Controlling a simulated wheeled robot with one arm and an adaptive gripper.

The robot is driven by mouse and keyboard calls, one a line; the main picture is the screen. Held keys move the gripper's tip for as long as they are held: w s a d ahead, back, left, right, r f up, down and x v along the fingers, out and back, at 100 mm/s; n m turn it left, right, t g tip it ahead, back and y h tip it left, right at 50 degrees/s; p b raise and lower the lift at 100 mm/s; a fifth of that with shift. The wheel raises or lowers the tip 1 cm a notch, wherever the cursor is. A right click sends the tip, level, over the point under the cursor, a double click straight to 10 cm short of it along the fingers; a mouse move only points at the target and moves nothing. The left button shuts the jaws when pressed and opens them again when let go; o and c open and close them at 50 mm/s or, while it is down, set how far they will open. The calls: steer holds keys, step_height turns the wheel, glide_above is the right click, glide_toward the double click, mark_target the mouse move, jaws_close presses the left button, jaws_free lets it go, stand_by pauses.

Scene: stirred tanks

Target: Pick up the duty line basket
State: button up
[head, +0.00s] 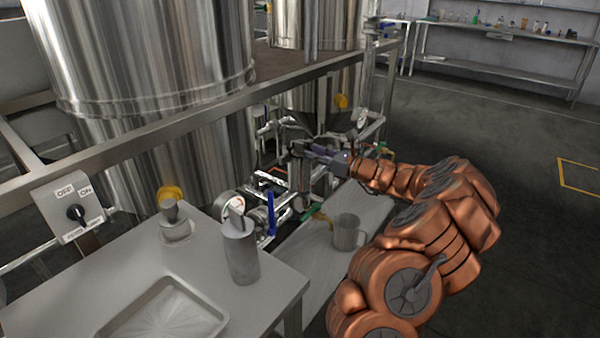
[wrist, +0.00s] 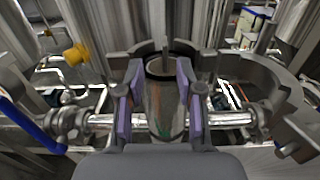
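In the wrist view, an open-topped grey metal cylinder (wrist: 165,105), which looks like the duty line basket, stands upright in the middle, with a dark opening at its top. The purple-padded fingers of my gripper (wrist: 160,95) are on its two sides, close against it. I cannot tell whether both pads touch it. A horizontal steel pipe (wrist: 228,119) runs on both sides of it. In the head view, my gripper (head: 318,152) is among the pipework below the tank, and the basket cannot be made out there.
An open hinged metal ring (wrist: 275,85) is at right in the wrist view. A blue-handled valve (head: 271,213), a steel canister (head: 240,252), a tray (head: 165,312) and an OFF/ON switch box (head: 72,212) are left of my arm.

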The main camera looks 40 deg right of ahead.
mark_target(300, 153)
steer(key=x, duration=0.5)
steer(key=shift+w+d+f, duration=0.15)
steer(key=shift+w+f, duration=0.2)
steer(key=shift+w, duration=0.1)
steer(key=shift+w+r, duration=0.1)
steer(key=shift+w, duration=0.25)
jaws_close()
